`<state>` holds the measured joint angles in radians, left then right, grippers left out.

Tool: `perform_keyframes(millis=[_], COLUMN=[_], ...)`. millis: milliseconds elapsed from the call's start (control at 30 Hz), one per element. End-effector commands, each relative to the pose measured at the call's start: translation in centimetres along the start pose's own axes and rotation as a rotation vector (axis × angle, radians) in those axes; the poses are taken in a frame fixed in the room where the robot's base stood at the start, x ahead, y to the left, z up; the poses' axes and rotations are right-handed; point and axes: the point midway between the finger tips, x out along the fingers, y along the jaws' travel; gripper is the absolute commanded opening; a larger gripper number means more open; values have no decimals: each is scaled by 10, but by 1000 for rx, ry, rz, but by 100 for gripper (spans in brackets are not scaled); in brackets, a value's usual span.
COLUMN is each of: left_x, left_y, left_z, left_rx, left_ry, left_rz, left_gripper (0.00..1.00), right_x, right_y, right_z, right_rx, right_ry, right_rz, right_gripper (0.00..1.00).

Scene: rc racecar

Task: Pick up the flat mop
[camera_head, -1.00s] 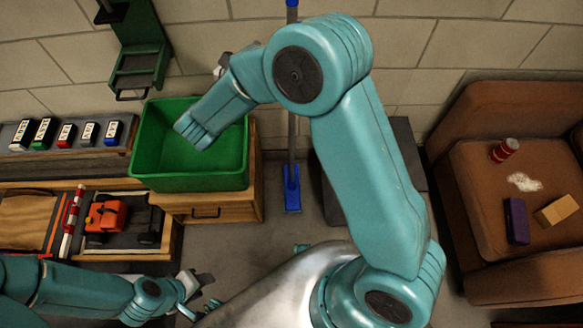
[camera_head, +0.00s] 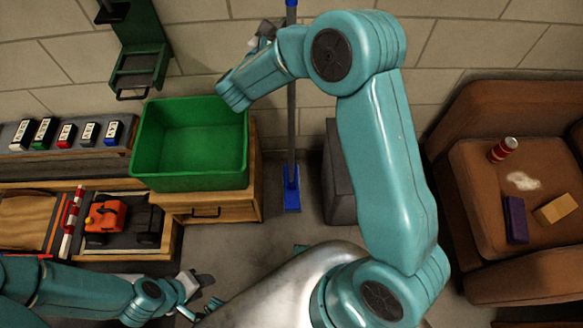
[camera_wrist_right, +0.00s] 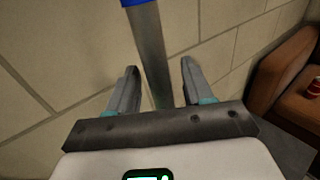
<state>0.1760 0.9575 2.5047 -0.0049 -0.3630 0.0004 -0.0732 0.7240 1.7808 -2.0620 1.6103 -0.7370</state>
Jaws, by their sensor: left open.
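The flat mop (camera_head: 291,188) stands upright against the block wall, its blue head on the floor and its grey pole rising to a blue section at the top. In the right wrist view, the pole (camera_wrist_right: 150,50) runs between the two fingers of my right gripper (camera_wrist_right: 160,68), which are open with a gap on each side. In the head view my right gripper (camera_head: 262,38) is near the upper pole, partly hidden by my arm. My left gripper (camera_head: 208,294) is open and empty at the lower left, away from the mop.
A green bin (camera_head: 190,180) sits on a wooden cabinet (camera_head: 243,208) left of the mop. A dark grey box (camera_head: 340,190) stands to its right, partly behind my arm. A brown armchair (camera_head: 470,200) is at the right. Floor in front of the mop is clear.

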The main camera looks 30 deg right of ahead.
Motion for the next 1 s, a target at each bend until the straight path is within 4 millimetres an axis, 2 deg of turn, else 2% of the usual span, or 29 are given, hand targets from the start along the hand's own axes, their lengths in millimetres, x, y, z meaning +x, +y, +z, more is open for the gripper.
perform_keyframes(millis=[33,133,167,467,567,800,1000], left_x=[0,0,0,-1,-3,-11,-14], left_y=[0,0,0,0,1,4,5], left_z=[0,0,0,0,0,0,0], left_rx=[0,0,0,0,0,0,0], left_ry=[0,0,0,0,0,0,0], left_rz=[0,0,0,0,0,0,0], left_gripper=[43,43,43,43,43,43,43], right_x=[0,0,0,0,0,0,0], right_y=[0,0,0,0,0,0,0], right_z=[0,0,0,5,19,70,97], right_rx=[0,0,0,4,7,8,6], right_ry=[0,0,0,-3,-4,-4,-3], right_rz=[0,0,0,-1,-1,-1,-1], right_gripper=[35,3,0,0,0,0,0])
